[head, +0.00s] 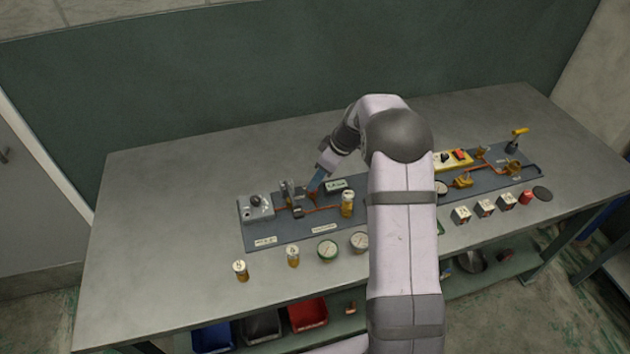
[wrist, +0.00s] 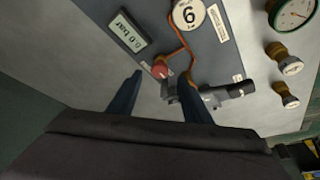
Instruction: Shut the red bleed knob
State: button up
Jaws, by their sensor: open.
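The red bleed knob (wrist: 160,70) shows in the wrist view as a small round red cap on the dark panel, beside the display. My gripper (wrist: 160,77) is open, with one blue finger to the left of the knob and one to its right in the picture. I cannot tell whether either finger touches the knob. In the head view my gripper (head: 314,186) points down at the left part of the panel (head: 290,236). I cannot make out the knob there. The knob's open or shut state cannot be told.
A bar display (wrist: 128,33) and a round label marked 6 (wrist: 188,14) lie near the knob. A grey valve fitting (wrist: 212,97) stands close to the right finger. Gauges (head: 327,249) and brass fittings (head: 293,256) stand along the panel's front. The table's left end is clear.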

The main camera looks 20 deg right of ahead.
jog(key=shift+p+x, duration=0.65)
jog(key=shift+x, duration=1.45)
jog(key=shift+c, duration=0.7)
jog(key=c, duration=0.9)
